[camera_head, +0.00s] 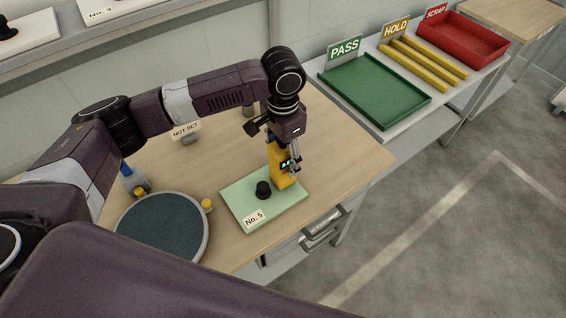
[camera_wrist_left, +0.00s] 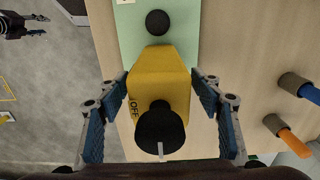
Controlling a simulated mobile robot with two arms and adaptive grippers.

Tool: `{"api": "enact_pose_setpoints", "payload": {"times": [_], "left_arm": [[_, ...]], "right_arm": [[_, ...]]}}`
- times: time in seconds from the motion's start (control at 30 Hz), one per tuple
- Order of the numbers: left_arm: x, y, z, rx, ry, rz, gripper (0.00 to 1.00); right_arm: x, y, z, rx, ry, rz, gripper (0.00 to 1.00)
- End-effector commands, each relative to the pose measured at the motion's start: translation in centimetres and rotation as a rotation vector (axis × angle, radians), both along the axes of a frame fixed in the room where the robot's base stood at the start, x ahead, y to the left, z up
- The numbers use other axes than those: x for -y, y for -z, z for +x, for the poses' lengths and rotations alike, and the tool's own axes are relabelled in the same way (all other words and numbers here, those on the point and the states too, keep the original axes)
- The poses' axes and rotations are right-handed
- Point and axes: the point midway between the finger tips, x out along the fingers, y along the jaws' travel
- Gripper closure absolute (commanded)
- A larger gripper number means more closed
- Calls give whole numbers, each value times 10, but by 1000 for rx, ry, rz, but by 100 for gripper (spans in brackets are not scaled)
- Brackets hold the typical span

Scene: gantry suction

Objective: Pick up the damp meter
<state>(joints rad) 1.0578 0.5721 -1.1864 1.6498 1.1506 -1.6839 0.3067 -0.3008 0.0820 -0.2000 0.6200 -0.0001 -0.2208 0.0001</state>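The damp meter looks to be the yellow device (camera_head: 278,172) with a small lit display, upright at the green board (camera_head: 238,203) marked No. 5. In the left wrist view the yellow meter (camera_wrist_left: 160,75) shows a black knob and the word OFF. My left gripper (camera_head: 288,158) is over it, pointing down. Its fingers (camera_wrist_left: 160,120) are open, one on each side of the meter, with gaps visible on both sides. What looks like my right gripper (camera_wrist_left: 38,25) is small at the top left of the wrist view, its fingers apart and empty.
A black knob (camera_head: 263,189) stands on the green board beside the meter. A round dark turntable (camera_head: 162,232) is at left, and a NOT SET sign (camera_head: 186,129) behind. Green (camera_head: 375,90) and red (camera_head: 462,40) trays and yellow bars (camera_head: 425,62) stand on the back-right bench.

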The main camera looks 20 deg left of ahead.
Motion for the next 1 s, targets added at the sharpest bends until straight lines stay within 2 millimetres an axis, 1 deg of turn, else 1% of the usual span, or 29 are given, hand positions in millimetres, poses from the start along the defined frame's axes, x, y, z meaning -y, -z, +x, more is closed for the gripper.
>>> {"api": "enact_pose_setpoints", "payload": {"times": [0.03, 0.07, 0.5, 0.83, 1.0], "left_arm": [[0, 0, 0, 0, 0, 0, 48], [0, 0, 0, 0, 0, 0, 51], [0, -1, 0, 1, 0, -1, 100], [0, -5, 1, 3, 0, -1, 100], [1, -19, 2, 6, -1, -2, 100]], "right_arm": [[0, 0, 0, 0, 0, 0, 60], [0, 0, 0, 0, 0, 0, 60], [-1, 0, 0, 0, 0, 1, 60], [-4, 1, 0, 0, 2, 4, 60], [-4, 4, 0, 1, 2, 4, 60]]}}
